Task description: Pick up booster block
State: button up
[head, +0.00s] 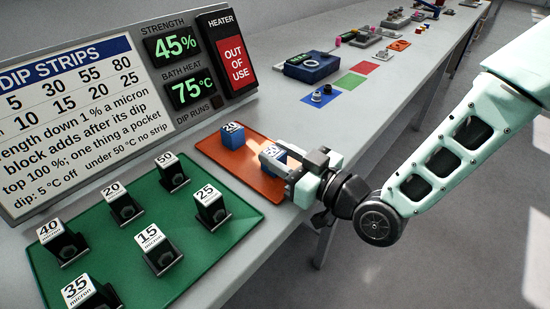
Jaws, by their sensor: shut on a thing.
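My gripper (288,163) reaches in from the right, low over the orange mat. It is shut on a blue block (264,166) with a white printed top, at the mat's right part. Its jaws hide part of that block, and I cannot tell whether it touches the mat. A second blue block (232,139), with a white top that seems to read 20, stands upright on the mat to the left, apart from my gripper. Neither block shows the word booster.
The orange mat (213,150) lies beside a green mat (190,238) bearing several black blocks with numbered white tops. A sign board (75,110) and heater panel (228,50) stand behind, with the heater marked OUT OF USE. A dark blue device (312,68) stands farther along the bench.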

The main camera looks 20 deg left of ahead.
notch_tip(320, 180, up, 9)
jog(key=w+d+m+t+h+p, duration=0.3)
jog(key=w+d+m+t, duration=0.15)
jog(key=w+d, duration=0.55)
jog(key=w+d+f+m+t+h+p, duration=0.25)
jog(key=d+h, duration=0.25)
jog(key=d, duration=0.7)
jog(key=w+d+f+m+t+h+p, duration=0.15)
jog(key=w+d+m+h, duration=0.25)
jog(key=d, duration=0.8)
jog(key=w+d+f+m+t+h+p, duration=0.1)
jog(key=w+d+m+t+h, duration=0.3)
jog(key=d, duration=0.8)
jog(key=s+a+r+n+g+y+b, duration=0.15)
jog(key=a+n+y, duration=0.25)
jog(key=a, duration=0.8)
jog(key=s+a+r+n+g+y+b, duration=0.1)
jog(key=s+a+n+g+y+b, duration=0.25)
jog(key=a, duration=0.85)
jog(key=s+a+r+n+g+y+b, duration=0.1)
jog(key=s+a+n+g+y, duration=0.2)
jog(key=s+a, duration=0.4)
jog(key=s+a+r+n+g+y+b, duration=0.1)
jog(key=s+a+n+g+y, duration=0.3)
jog(key=s+a, duration=0.4)
jog(key=a+r+y, duration=0.1)
jog(key=a, duration=0.6)
jog(key=shift+s+r+b, duration=0.25)
jog(key=shift+s+b, duration=0.05)
